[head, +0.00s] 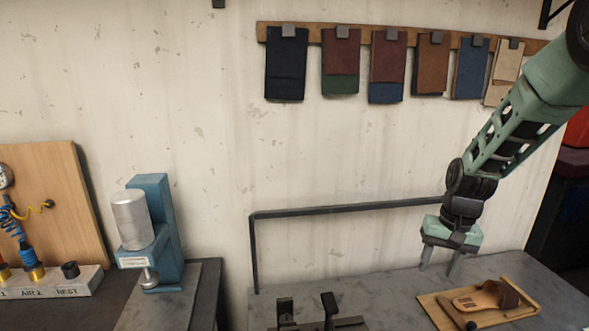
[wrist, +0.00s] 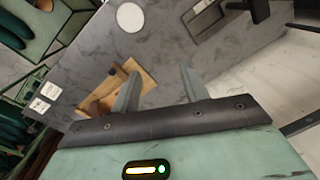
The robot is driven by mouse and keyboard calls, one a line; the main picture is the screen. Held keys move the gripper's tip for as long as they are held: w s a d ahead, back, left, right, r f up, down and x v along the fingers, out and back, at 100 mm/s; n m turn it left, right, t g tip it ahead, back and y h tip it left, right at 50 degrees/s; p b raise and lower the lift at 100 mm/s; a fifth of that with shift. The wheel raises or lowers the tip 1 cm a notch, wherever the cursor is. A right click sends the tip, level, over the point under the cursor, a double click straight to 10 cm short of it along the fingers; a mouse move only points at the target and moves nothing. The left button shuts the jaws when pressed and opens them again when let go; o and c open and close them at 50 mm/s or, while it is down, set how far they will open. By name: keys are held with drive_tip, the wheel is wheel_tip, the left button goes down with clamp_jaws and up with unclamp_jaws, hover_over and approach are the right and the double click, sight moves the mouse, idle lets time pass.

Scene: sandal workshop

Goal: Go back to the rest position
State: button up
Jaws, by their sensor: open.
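My gripper (head: 440,262) hangs at the end of my green arm above the back of the grey workbench, fingers pointing down. Its two fingers are apart with nothing between them, and they show in the wrist view (wrist: 160,82). A tan sandal (head: 485,297) with a brown strap lies on a wooden board (head: 440,314) to the right of and nearer than my gripper. In the wrist view the board (wrist: 147,80) and the sandal (wrist: 95,107) are left of and partly behind the left finger. My gripper is apart from both.
A dark rail (head: 350,208) runs along the back of the bench near my gripper. Dark fixtures (head: 328,305) stand at the front. A blue press (head: 155,230) and a labelled holder (head: 55,285) stand left. Leather swatches (head: 340,60) hang on the wall. A white disc (wrist: 130,17) lies on the bench.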

drive_tip(key=s+a+r+n, duration=0.35)
drive_tip(key=s+a, duration=0.25)
drive_tip(key=a, duration=0.5)
drive_tip(key=s+a+r+n, duration=0.2)
drive_tip(key=s+a+n, duration=0.2)
drive_tip(key=s, duration=0.7)
drive_tip(key=s+a+r+n, duration=0.2)
drive_tip(key=s+a+n, duration=0.2)
drive_tip(key=s, duration=0.7)
drive_tip(key=shift+a+r+h, duration=0.15)
drive_tip(key=shift+a+h, duration=0.15)
drive_tip(key=shift+a, duration=0.95)
